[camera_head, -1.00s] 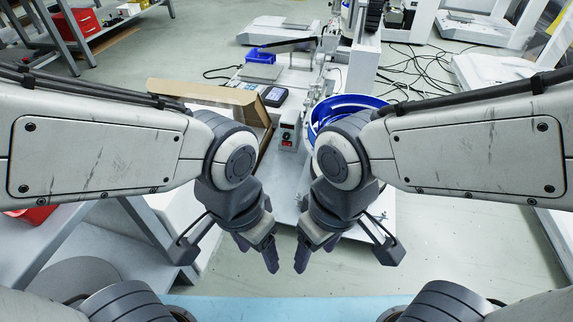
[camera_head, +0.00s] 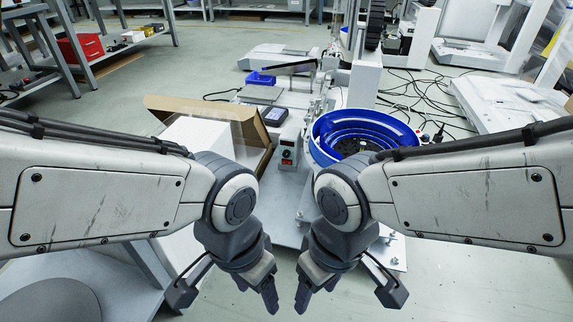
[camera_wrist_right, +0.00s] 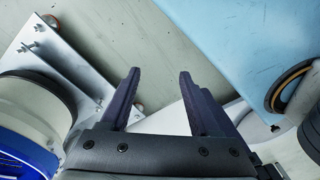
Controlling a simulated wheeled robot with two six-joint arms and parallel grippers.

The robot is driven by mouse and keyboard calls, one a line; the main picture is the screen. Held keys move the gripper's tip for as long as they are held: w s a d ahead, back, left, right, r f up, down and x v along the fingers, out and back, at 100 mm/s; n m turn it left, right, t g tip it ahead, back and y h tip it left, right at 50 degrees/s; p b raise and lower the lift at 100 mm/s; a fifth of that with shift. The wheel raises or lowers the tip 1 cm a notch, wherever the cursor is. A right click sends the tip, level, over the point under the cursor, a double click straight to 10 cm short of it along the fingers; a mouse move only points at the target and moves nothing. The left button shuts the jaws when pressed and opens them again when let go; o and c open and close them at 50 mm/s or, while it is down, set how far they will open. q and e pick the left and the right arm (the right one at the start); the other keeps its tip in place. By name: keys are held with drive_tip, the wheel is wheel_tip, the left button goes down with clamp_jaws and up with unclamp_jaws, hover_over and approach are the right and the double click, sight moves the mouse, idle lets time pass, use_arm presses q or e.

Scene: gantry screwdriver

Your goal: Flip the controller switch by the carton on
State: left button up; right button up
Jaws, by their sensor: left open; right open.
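The controller (camera_head: 290,149) is a small grey box with a red switch and a dark knob on its front. It stands between the carton (camera_head: 262,129) and the blue bowl feeder (camera_head: 362,131), beyond my grippers in the head view. The carton is open, brown, with white contents. My left gripper (camera_head: 256,296) hangs pointing down, open and empty, nearer to me than the controller. My right gripper (camera_head: 317,296) hangs beside it, also open and empty. Its spread fingers show in the right wrist view (camera_wrist_right: 158,95). Neither gripper touches the controller. The switch position is too small to tell.
The bowl feeder also shows at the lower left of the right wrist view, beside a metal plate with bolts (camera_wrist_right: 65,60). Loose black cables lie on the floor at right. A red bin (camera_head: 80,47) sits on the left shelf.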

drive_tip(key=shift+r, duration=0.1)
drive_tip(key=c, duration=0.5)
drive_tip(key=shift+r+p, duration=0.35)
drive_tip(key=shift+p, duration=0.1)
clamp_jaws()
use_arm(q)
wheel_tip(320, 180, up, 30)
drive_tip(key=p, duration=2.9)
use_arm(e)
wheel_tip(320, 180, up, 29)
